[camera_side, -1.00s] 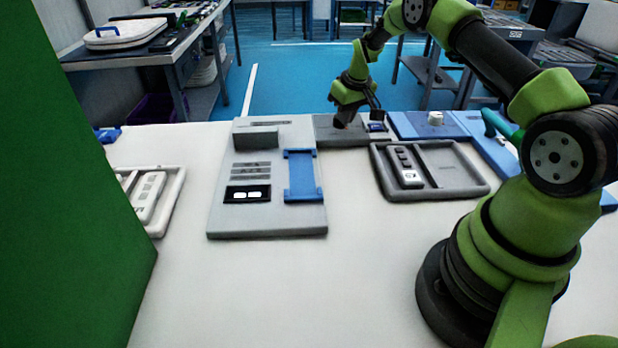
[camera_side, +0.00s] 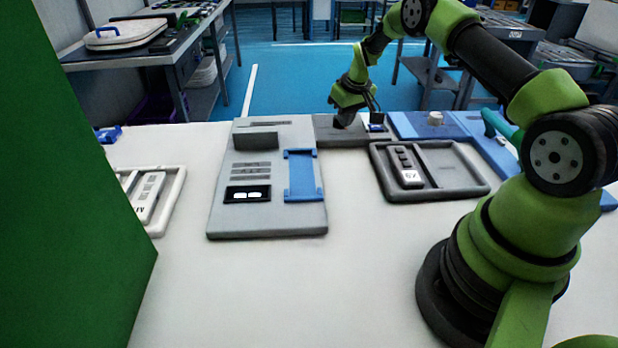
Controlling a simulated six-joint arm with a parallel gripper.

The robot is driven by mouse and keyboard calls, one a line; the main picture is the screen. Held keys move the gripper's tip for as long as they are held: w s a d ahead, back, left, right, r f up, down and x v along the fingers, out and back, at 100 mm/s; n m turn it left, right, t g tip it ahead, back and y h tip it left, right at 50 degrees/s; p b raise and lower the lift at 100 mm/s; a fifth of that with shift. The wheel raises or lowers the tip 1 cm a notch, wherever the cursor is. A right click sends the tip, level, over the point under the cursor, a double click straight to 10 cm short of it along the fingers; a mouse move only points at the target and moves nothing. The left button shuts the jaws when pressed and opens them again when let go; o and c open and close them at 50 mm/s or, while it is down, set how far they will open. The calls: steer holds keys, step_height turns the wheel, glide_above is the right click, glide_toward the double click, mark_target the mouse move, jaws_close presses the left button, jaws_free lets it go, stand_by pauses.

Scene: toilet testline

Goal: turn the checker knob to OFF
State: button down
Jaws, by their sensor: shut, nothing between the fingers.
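My gripper (camera_side: 343,122) is shut and empty. It points down at the dark grey box (camera_side: 328,132) at the back of the table, with its tip at or just above the top. A small unit with a dark blue face (camera_side: 376,128) is at the box's right end. I cannot make out the checker knob or its OFF mark; the gripper may hide it.
A grey test panel (camera_side: 225,205) with a blue cradle (camera_side: 303,197) stands left of centre. A dark tray (camera_side: 465,190) holding a grey remote (camera_side: 405,165) lies to the right. A white tray (camera_side: 172,205) holds a white remote (camera_side: 148,197) at far left. The front table is clear.

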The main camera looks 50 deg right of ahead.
mark_target(354, 130)
steer(key=shift+s+d+f, duration=0.1)
steer(key=shift+s+f, duration=0.1)
steer(key=shift+f, duration=0.25)
steer(key=shift+s+d, duration=0.3)
steer(key=shift+d, duration=0.85)
steer(key=shift+s, duration=0.5)
steer(key=shift+w+r, duration=0.2)
steer(key=shift+r, duration=2.9)
